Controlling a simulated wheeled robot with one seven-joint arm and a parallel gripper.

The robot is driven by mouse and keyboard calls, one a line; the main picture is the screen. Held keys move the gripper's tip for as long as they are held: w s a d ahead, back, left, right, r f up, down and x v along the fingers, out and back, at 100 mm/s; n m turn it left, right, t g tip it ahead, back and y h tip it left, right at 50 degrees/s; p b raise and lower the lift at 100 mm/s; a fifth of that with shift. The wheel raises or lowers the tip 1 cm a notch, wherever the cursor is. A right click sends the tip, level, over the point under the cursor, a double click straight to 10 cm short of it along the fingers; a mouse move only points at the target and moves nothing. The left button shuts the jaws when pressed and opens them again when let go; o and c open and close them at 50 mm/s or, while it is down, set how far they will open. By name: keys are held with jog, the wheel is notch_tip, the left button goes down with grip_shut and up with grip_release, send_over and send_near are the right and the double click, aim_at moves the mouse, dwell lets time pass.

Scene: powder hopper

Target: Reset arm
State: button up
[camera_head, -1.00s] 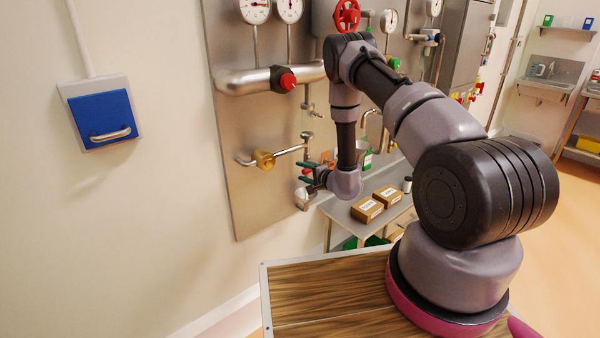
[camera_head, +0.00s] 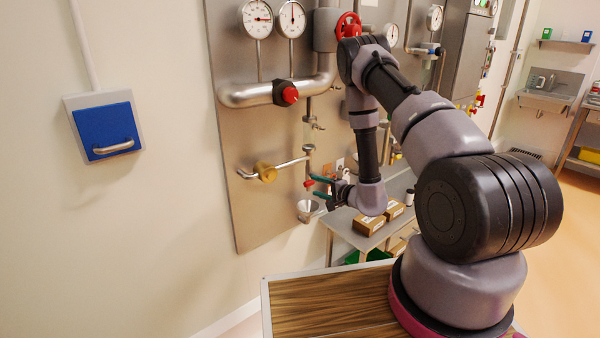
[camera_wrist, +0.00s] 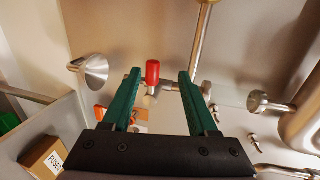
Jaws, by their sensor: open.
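My gripper (camera_head: 322,187) is in front of the steel panel, low on its right part, with its green fingers pointing at the panel. In the wrist view my gripper (camera_wrist: 158,80) is open, its two green fingers apart. A small red handle (camera_wrist: 152,72) shows between the fingertips, with a gap to each finger; I cannot tell how deep it lies. The red handle (camera_head: 309,183) is also in the head view, just left of the fingertips. Below it is a metal funnel (camera_head: 307,208), which shows at left in the wrist view (camera_wrist: 93,70).
The steel panel (camera_head: 240,140) carries gauges (camera_head: 257,18), a thick pipe with a red knob (camera_head: 290,95) and a brass valve (camera_head: 266,172). A metal table (camera_head: 345,225) with cardboard boxes (camera_head: 368,225) stands below my forearm. A blue-fronted wall box (camera_head: 106,132) is at left.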

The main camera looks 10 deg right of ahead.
jog(key=s+a+r+n+g+y, duration=0.2)
jog(key=a+r, duration=0.2)
jog(key=r, duration=0.4)
jog(key=s+a+r+n+g+y, duration=0.1)
jog(key=s+a+r+g+y, duration=0.15)
jog(key=r, duration=0.55)
jog(key=s+a+r+n+g+y, duration=0.2)
jog(key=a+r+g, duration=0.15)
jog(key=r, duration=0.55)
jog(key=s+d+r+n+g+h, duration=0.1)
jog(key=s+r+n+g+h, duration=0.15)
jog(key=s+r, duration=0.5)
jog(key=s+d+r+n+g+h, duration=0.1)
jog(key=s+r+n+g+h, duration=0.3)
jog(key=s, duration=0.6)
jog(key=s+d+r+m+t+h, duration=0.2)
jog(key=s+d+r+t+h, duration=0.1)
jog(key=s+d+t, duration=0.1)
jog(key=s+d+r+m+t+h, duration=0.2)
jog(key=s+d+r+t+h, duration=0.1)
jog(key=d, duration=0.4)
jog(key=shift+s+d+r+t, duration=0.25)
jog(key=shift+s+r+t, duration=0.35)
jog(key=shift+r+t, duration=0.15)
